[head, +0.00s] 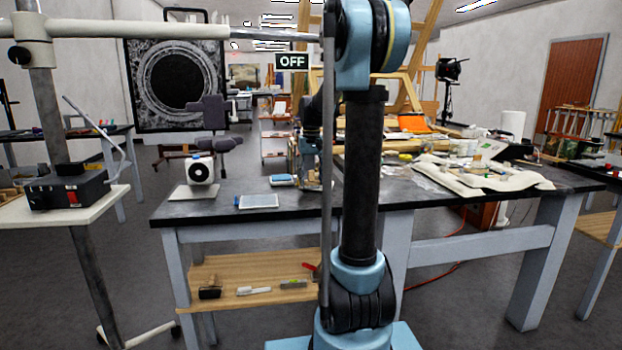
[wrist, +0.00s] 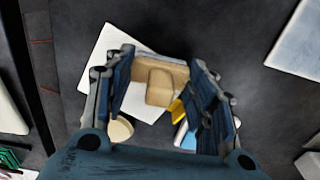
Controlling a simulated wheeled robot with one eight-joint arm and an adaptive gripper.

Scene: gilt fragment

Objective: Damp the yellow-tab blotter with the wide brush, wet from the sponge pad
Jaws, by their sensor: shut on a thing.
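In the wrist view my gripper (wrist: 160,82) is shut on a tan, blocky wooden thing, which looks like the wide brush (wrist: 165,80). Its lower end is hard to make out. Below it lies a white sheet, probably the blotter (wrist: 101,72), with a yellow patch, likely its tab (wrist: 177,110), beside the right finger. I cannot tell whether brush and sheet touch. In the head view my gripper (head: 310,172) is over the dark bench, partly hidden by my arm. A blue-topped pad, likely the sponge pad (head: 283,180), lies just left of it.
A pale flat panel with a blue tab (head: 260,201) lies at the bench's front edge. A white device with a round dark opening (head: 200,169) stands left on the bench (head: 180,211). Papers and a padded white cloth (head: 490,182) cover the right side. A pole stand (head: 80,235) is at left.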

